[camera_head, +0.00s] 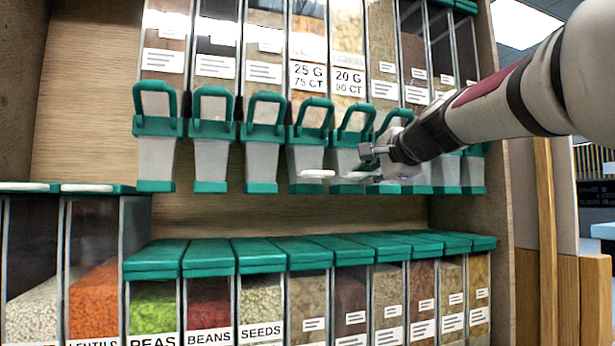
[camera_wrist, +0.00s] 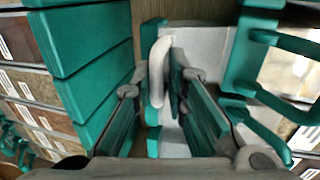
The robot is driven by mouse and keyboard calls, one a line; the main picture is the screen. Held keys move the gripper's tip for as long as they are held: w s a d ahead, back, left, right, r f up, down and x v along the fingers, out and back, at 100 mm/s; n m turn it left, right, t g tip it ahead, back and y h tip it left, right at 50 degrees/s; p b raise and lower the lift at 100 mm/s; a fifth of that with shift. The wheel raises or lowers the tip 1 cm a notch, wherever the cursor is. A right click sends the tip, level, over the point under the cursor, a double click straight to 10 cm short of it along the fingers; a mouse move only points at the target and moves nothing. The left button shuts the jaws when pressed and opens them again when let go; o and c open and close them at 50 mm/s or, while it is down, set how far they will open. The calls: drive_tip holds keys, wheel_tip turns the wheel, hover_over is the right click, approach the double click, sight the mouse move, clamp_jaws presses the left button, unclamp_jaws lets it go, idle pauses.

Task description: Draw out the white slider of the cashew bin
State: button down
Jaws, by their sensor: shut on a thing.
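A row of clear bins with teal dispensers hangs on the upper shelf. The bin labelled "20 G 90 CT" (camera_head: 348,81), with pale contents, is above my gripper; I cannot read the word cashew on it. My gripper (camera_head: 372,166) is at the bottom of this bin's dispenser, coming in from the right. It is shut on a white slider (camera_wrist: 157,75), a rounded bar that sits between the fingers in the wrist view. The fingers and wrist partly hide the slider's base and the dispenser's lower part. How far the slider is out is hard to tell.
Another white bar (camera_head: 318,174) shows below the adjoining "25 G 75 CT" bin (camera_head: 308,76). Teal-lidded lower bins (camera_head: 258,254) stand beneath, with a gap of bare wood back panel between the rows.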

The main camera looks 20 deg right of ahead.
drive_tip(key=shift+s+f, duration=0.1)
drive_tip(key=shift+f, duration=0.45)
drive_tip(key=c, duration=1.7)
unclamp_jaws()
drive_tip(key=shift+s+r, duration=0.15)
drive_tip(key=shift+s, duration=0.1)
drive_tip(key=shift+s+r, duration=0.1)
drive_tip(key=shift+r, duration=0.05)
drive_tip(key=v, duration=1.2)
drive_tip(key=shift+a, duration=0.1)
